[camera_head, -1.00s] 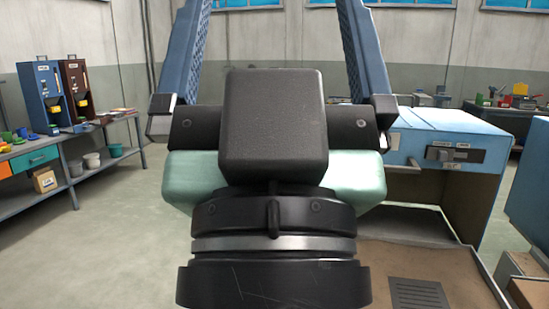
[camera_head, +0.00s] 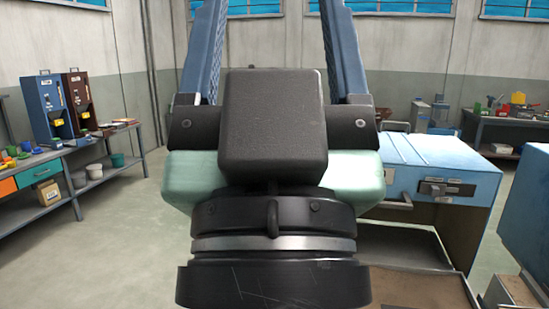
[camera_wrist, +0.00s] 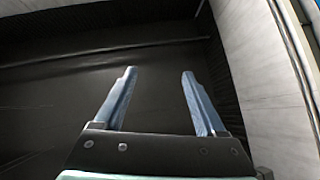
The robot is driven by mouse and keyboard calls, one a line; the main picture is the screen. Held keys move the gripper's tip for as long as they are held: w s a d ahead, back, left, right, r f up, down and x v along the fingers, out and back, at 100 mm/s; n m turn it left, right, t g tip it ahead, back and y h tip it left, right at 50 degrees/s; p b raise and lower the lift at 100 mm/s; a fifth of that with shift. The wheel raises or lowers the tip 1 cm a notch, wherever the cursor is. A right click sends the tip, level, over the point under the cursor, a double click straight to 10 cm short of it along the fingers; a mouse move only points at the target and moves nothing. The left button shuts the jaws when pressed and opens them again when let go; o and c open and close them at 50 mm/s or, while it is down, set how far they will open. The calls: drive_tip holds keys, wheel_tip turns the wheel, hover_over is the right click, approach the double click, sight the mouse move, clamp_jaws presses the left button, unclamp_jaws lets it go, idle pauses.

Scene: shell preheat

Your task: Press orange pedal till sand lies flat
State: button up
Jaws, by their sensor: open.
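My gripper (camera_wrist: 158,73) is open, with its two blue fingers apart and nothing between them in the wrist view. In the head view the fingers run up past the top edge of the picture, so their tips are cut off. The wrist view shows a dark surface with a ridged dark edge beyond the fingers; I cannot tell what it belongs to. I see no orange pedal and no sand in the current views. My own wrist and arm hide the middle of the head view.
A blue-topped cabinet (camera_head: 440,155) with a handle stands to the right. A workbench (camera_head: 75,152) with blue and brown dispensers (camera_head: 47,105) stands on the left. Another bench (camera_head: 500,120) holds clutter at the back right. The floor (camera_head: 125,235) at left is open.

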clamp_jaws()
idle(1.4)
